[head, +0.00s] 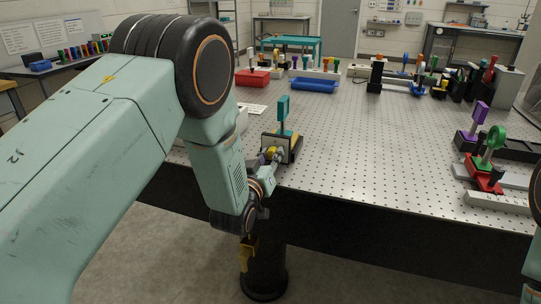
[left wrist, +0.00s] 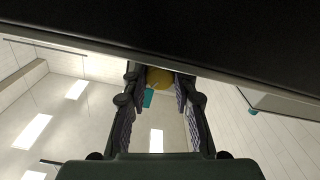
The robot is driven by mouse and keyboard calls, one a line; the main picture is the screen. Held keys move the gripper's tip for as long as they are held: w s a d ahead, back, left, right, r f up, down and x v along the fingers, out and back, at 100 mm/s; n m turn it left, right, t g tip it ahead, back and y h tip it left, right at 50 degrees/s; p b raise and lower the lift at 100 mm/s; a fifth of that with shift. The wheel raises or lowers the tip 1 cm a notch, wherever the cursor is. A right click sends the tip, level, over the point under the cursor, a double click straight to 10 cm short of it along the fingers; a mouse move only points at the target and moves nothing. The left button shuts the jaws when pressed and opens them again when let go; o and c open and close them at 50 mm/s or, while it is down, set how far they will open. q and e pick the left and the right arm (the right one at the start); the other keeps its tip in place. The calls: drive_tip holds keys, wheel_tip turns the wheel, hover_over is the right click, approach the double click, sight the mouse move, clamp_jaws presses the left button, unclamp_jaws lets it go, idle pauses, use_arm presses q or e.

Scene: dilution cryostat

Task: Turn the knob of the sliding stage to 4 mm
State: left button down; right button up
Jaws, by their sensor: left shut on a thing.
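The sliding stage (head: 295,146) is a dark block at the near edge of the perforated table, with a teal upright piece (head: 283,108) on it. Its yellow knob (head: 269,154) faces my left arm and is partly covered by the fingers. My left gripper (head: 268,158) is shut on the knob. In the left wrist view the round yellow knob (left wrist: 159,77) sits between the fingertips, under the dark table edge. A small teal part (left wrist: 148,97) shows beside it. The scale and its reading cannot be made out. My right gripper is out of view.
On the perforated table (head: 370,150), a red tray (head: 252,78) and a blue tray (head: 314,85) lie at the back. A green ring mount on a red base (head: 487,170) and a purple mount (head: 475,120) stand at the right. The middle is clear.

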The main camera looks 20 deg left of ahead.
use_arm(q)
drive_tip(key=m, duration=0.6)
drive_tip(key=shift+s+f+m, duration=0.1)
drive_tip(key=shift+m, duration=0.2)
drive_tip(key=m, duration=0.5)
drive_tip(key=shift+m, duration=0.3)
drive_tip(key=c, duration=1.1)
unclamp_jaws()
drive_tip(key=shift+o, duration=0.2)
drive_tip(key=s, duration=1.2)
drive_tip(key=shift+a, duration=0.15)
